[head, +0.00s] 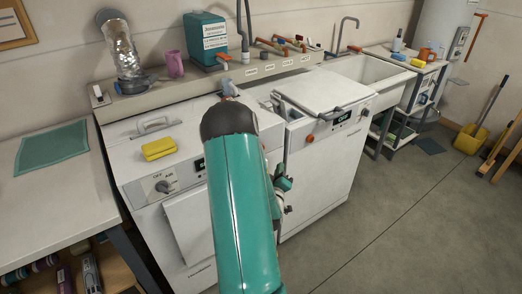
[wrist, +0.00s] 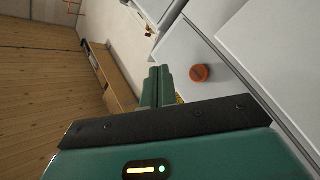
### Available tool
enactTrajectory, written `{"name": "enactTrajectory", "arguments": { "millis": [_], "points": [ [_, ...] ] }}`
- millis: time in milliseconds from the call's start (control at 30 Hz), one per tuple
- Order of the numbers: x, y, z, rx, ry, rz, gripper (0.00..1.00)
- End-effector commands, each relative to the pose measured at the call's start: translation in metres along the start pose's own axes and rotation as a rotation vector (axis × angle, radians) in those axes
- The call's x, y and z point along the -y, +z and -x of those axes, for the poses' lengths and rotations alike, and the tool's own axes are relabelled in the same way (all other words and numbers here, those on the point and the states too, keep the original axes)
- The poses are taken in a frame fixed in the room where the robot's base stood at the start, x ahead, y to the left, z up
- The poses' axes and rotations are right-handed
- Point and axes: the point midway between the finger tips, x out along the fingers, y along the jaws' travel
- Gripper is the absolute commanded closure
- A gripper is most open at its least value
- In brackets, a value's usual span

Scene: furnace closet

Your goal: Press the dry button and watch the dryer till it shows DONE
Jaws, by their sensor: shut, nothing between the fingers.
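Two white machines stand side by side in the head view; I cannot tell for sure which is the dryer. The right machine (head: 325,170) has a round orange button (head: 310,138) and a small dark display (head: 341,118) with lit text that seems to read OFF. The left machine (head: 185,225) has a grey knob (head: 162,187) and a dark display partly hidden by my arm. My gripper (head: 286,184) is in front of the machines, below the orange button's height. In the wrist view its shut, empty fingers (wrist: 157,84) are apart from a round orange button (wrist: 199,73); its lettering is unreadable.
A yellow sponge (head: 159,149) lies on the left machine. A teal jug (head: 205,40), pink cup (head: 175,64) and pipes occupy the shelf behind. A sink (head: 365,76) stands to the right. The floor (head: 400,220) at right front is clear.

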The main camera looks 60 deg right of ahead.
Motion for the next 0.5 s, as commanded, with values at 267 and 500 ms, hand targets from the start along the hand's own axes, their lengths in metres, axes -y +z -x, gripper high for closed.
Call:
{"name": "enactTrajectory", "arguments": {
  "millis": [267,500],
  "points": [
    [0.001,-0.002,-0.001,0.000,-0.002,-0.003,1.00],
    [0.010,-0.011,-0.013,-0.002,-0.002,-0.004,1.00]
  ]
}}
